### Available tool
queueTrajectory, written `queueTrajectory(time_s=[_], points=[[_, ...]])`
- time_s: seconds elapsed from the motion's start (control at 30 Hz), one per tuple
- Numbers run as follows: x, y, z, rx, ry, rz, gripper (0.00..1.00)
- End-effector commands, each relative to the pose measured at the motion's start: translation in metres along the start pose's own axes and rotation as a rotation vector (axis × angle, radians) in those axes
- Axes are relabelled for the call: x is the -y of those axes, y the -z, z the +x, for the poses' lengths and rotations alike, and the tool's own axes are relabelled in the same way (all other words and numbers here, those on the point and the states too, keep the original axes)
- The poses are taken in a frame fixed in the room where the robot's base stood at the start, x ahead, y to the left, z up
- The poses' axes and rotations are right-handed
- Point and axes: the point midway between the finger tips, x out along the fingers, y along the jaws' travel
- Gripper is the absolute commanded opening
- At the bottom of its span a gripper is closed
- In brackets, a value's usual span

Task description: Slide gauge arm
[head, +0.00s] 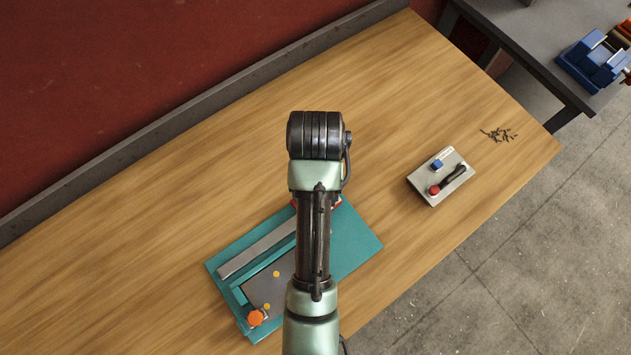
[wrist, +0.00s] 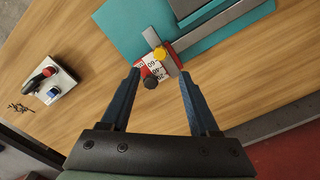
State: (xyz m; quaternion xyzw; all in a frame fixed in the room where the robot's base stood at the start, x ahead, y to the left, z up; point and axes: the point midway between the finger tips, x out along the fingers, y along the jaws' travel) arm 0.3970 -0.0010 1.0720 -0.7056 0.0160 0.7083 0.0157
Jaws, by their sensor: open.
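A teal gauge base (head: 350,240) lies on the wooden table, partly hidden by my arm in the head view. A long grey bar (head: 255,252) runs along it, with an orange knob (head: 257,318) at the near left corner. In the wrist view, the base (wrist: 125,22) carries the grey bar (wrist: 210,33). At the bar's end are a red and white numbered scale (wrist: 166,66), a yellow knob (wrist: 160,53) and a black knob (wrist: 146,71). My gripper (wrist: 160,72) is open, its fingers on either side of the scale in the picture. Contact cannot be told.
A grey box (head: 440,178) with a red-tipped black lever and blue block stands to the right. Small dark screws (head: 498,134) lie near the table's right edge. A grey ledge (head: 180,115) borders the wall. A second bench with a blue item (head: 592,62) is at top right.

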Motion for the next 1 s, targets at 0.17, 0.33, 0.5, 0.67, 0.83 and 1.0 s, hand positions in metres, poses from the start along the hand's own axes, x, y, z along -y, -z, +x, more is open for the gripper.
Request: queueTrajectory(time_s=[0.17,0.33,0.5,0.67,0.83,1.0], points=[[0.0,-0.001,0.037,0.005,0.0,-0.002,0.62],[0.001,0.0,0.071,0.001,0.001,-0.001,0.62],[0.0,0.001,0.096,-0.002,0.001,0.0,0.62],[0.0,0.001,0.106,-0.003,0.001,0.0,0.62],[0.0,0.001,0.109,-0.005,0.001,0.0,0.62],[0.0,0.001,0.109,-0.005,0.001,0.0,0.58]])
